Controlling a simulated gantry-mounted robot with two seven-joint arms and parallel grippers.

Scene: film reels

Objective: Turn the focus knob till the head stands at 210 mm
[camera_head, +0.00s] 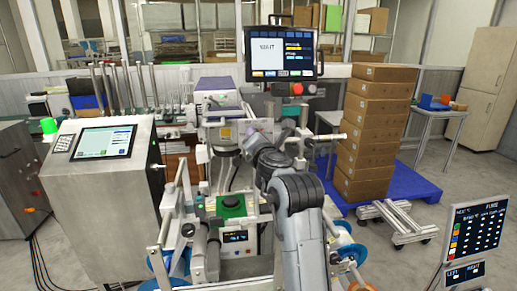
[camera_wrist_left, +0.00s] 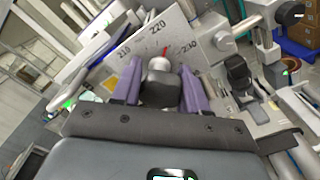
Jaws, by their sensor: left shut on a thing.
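The focus knob (camera_wrist_left: 159,65), with a pale cap and dark body, sits between the purple fingers of my left gripper (camera_wrist_left: 160,92). The gripper is shut on it. Behind it a pale dial plate (camera_wrist_left: 190,25) carries the marks 210, 220 and 230. A short red pointer (camera_wrist_left: 165,51) points slightly right of 220, between 220 and 230. In the head view my left gripper (camera_head: 252,130) reaches the middle of the machine; the knob is too small or hidden to make out there. My right gripper is not in view.
A monitor (camera_head: 280,53) stands above the machine, its small text unreadable. A grey cabinet with a screen (camera_head: 104,142) stands at left. A box stack (camera_head: 375,130) stands on a blue pallet (camera_head: 415,185) at right.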

